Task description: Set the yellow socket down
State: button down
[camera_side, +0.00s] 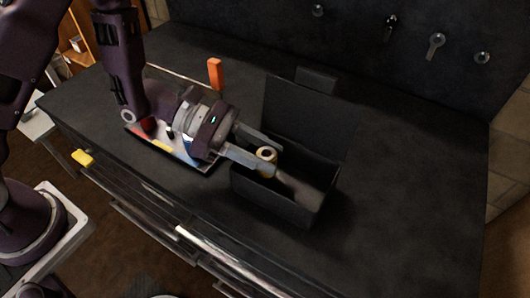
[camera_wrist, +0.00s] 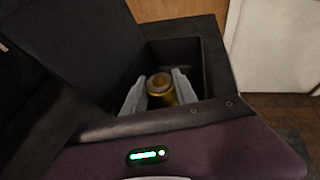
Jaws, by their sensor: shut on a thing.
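The yellow socket (camera_side: 266,157) is a short cylinder with a round opening at its end. It sits between the fingertips of my gripper (camera_side: 261,158), which is shut on it. In the side view the socket is at the left part of an open black box (camera_side: 277,205), around its rim height. The wrist view shows the socket (camera_wrist: 161,88) between the two grey fingers (camera_wrist: 157,92), with the box interior (camera_wrist: 183,58) around and behind it. I cannot tell whether the socket touches the box.
The box lid (camera_side: 305,118) stands open behind it. An orange-handled tool (camera_side: 215,74) and a flat tray or sheet (camera_side: 200,163) with coloured items are left of the box. A yellow object (camera_side: 82,158) is at the bench's front edge. The bench top (camera_side: 410,190) right of the box is clear.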

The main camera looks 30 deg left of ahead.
aim_at(272, 156)
jog(key=shift+f, duration=0.35)
jog(key=shift+a+f, duration=0.1)
jog(key=shift+f, duration=0.35)
jog(key=c, duration=1)
grip_release()
jog(key=shift+f, duration=0.1)
jog(key=shift+o, duration=0.2)
jog(key=shift+a, duration=0.1)
jog(key=shift+r, duration=0.3)
jog(key=a+r, duration=0.2)
jog(key=shift+s+a+r, duration=0.25)
jog(key=shift+a+r, duration=0.1)
notch_tip(272, 156, up, 6)
jog(key=shift+d+r, duration=0.2)
jog(key=shift+r, duration=0.05)
